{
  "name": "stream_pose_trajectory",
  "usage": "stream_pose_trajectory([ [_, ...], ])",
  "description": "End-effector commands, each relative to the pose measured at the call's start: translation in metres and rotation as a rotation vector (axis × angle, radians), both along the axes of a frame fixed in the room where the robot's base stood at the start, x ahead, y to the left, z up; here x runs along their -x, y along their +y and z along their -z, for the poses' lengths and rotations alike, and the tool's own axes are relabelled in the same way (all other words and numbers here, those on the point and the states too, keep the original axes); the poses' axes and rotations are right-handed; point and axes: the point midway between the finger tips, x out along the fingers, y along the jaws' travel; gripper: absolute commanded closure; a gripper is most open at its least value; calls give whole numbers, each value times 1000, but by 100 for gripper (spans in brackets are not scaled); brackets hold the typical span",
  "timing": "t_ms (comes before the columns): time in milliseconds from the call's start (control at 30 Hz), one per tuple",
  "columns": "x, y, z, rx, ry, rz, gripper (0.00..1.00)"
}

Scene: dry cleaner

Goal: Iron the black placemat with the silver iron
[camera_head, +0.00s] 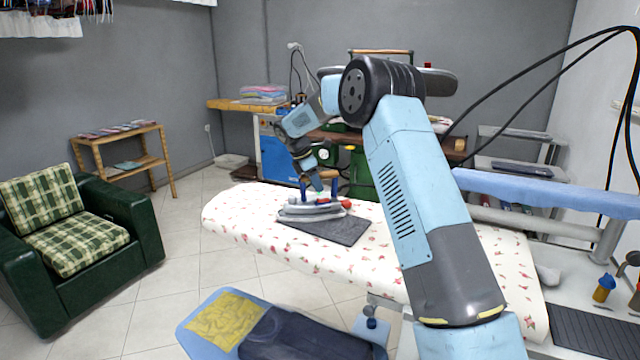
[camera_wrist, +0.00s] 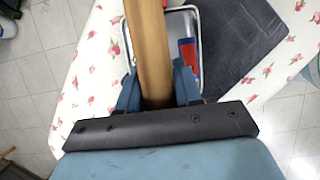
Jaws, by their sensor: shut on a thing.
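The silver iron (camera_head: 312,212) is on the ironing board, at the far left part of the black placemat (camera_head: 338,231). In the wrist view its wooden handle (camera_wrist: 147,35) runs between my fingers, with the silver body (camera_wrist: 166,11) beneath. My gripper (camera_head: 319,192) is shut on that handle from above; it also shows in the wrist view (camera_wrist: 157,88). The placemat lies flat and shows at the right of the iron in the wrist view (camera_wrist: 235,45). The iron covers part of it. I cannot tell whether the iron's sole presses on the mat.
The ironing board (camera_head: 255,213) has a white floral cover, bare at its left end. A blue board with a yellow cloth (camera_head: 222,318) and dark garment is in front. A green armchair (camera_head: 75,245) stands left, and a blue-covered rail (camera_head: 550,190) right.

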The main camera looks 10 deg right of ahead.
Motion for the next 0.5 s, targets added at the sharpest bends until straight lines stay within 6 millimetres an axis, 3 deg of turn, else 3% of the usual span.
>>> stream_pose_trajectory([
  [500, 15, -21, -2, 1, -6, 1, 100],
])
